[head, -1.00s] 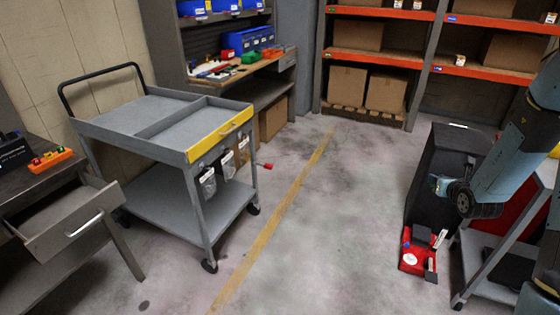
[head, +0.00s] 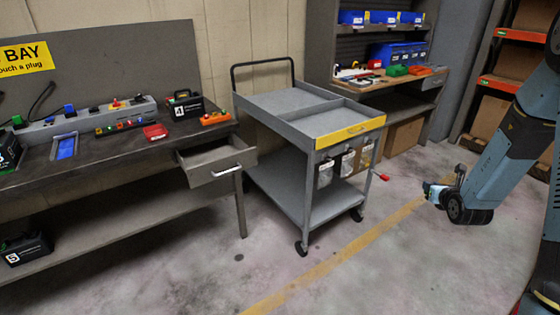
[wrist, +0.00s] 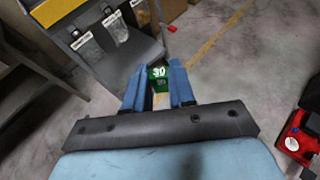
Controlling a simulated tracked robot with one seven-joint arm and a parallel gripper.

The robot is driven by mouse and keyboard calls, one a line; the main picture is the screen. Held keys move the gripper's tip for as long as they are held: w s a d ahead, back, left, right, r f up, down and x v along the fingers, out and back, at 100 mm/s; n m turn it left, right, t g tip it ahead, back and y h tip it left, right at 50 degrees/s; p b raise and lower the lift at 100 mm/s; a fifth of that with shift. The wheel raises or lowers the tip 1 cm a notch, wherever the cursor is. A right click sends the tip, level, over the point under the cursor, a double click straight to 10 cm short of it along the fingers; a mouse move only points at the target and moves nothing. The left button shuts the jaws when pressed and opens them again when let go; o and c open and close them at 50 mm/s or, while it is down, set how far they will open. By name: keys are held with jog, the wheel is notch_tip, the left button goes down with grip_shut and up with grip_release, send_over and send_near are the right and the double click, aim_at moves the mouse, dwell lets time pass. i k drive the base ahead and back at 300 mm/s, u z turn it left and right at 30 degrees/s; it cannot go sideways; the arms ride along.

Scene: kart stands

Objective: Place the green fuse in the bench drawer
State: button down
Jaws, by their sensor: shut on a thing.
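The green fuse (wrist: 158,76) sits between the blue fingers of my gripper (wrist: 159,84) in the wrist view, with white "30" lettering facing up. The gripper is shut on it, held above the floor. In the head view my gripper (head: 434,191) is at the right, in front of the cart, and the fuse is too small there to make out. The bench drawer (head: 212,160) stands pulled out from the right end of the plug bench (head: 120,145) at the left. Its visible inside looks empty. My gripper is well to the right of it.
A grey cart (head: 310,130) with a yellow edge stands between the drawer and my gripper. Small items (head: 150,132) and a battery (head: 185,105) lie on the bench. The floor (head: 350,285) in front is clear. A red item (wrist: 297,140) lies at right in the wrist view.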

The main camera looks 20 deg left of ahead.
aim_at(202, 156)
jog(key=z, duration=0.7)
jog(key=i, duration=0.2)
jog(key=u, duration=1.7)
